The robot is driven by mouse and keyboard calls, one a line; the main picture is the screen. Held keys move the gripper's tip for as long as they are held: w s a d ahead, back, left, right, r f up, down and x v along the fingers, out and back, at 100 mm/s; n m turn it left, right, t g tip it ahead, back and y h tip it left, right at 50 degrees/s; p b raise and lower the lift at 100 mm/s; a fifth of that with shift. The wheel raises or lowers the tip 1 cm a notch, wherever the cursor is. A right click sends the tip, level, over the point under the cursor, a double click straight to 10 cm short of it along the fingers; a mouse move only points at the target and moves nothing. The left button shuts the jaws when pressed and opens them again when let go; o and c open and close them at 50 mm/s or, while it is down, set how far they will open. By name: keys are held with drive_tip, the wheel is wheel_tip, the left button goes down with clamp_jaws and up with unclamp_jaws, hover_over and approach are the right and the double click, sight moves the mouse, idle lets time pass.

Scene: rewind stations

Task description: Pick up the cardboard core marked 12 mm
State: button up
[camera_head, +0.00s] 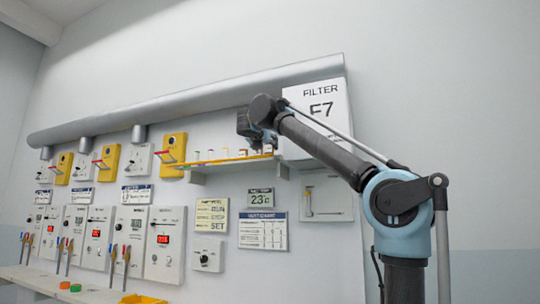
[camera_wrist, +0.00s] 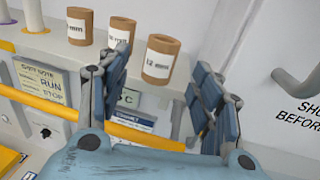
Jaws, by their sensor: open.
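The cardboard core marked 12 mm (camera_wrist: 158,66) is a short brown tube with a white label, standing upright on the wall shelf (camera_wrist: 60,50). In the wrist view it shows between the two fingers of my gripper (camera_wrist: 161,72), beyond them. My gripper is open and empty; I cannot tell the exact gap to the core. In the head view my gripper (camera_head: 262,140) is at the right end of the shelf (camera_head: 225,164), and the core is too small there to read.
Two similar cores, one (camera_wrist: 120,32) partly behind my left finger and one (camera_wrist: 79,25) farther left, stand on the shelf. A yellow bar (camera_wrist: 50,107) runs along its front. A FILTER F7 box (camera_head: 325,115) is close on the right. Spools stand at left.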

sight(269, 146)
drive_tip(key=shift+w+d+r, duration=0.1)
drive_tip(key=shift+w+d, duration=0.1)
drive_tip(key=shift+w, duration=0.75)
drive_tip(key=shift+w+d+r, duration=0.1)
drive_tip(key=shift+w+d, duration=0.1)
drive_tip(key=shift+w, duration=0.7)
drive_tip(key=shift+w+d+r, duration=0.1)
drive_tip(key=shift+w+d, duration=0.1)
drive_tip(key=shift+w, duration=0.75)
drive_tip(key=shift+c, duration=0.5)
drive_tip(key=c, duration=0.9)
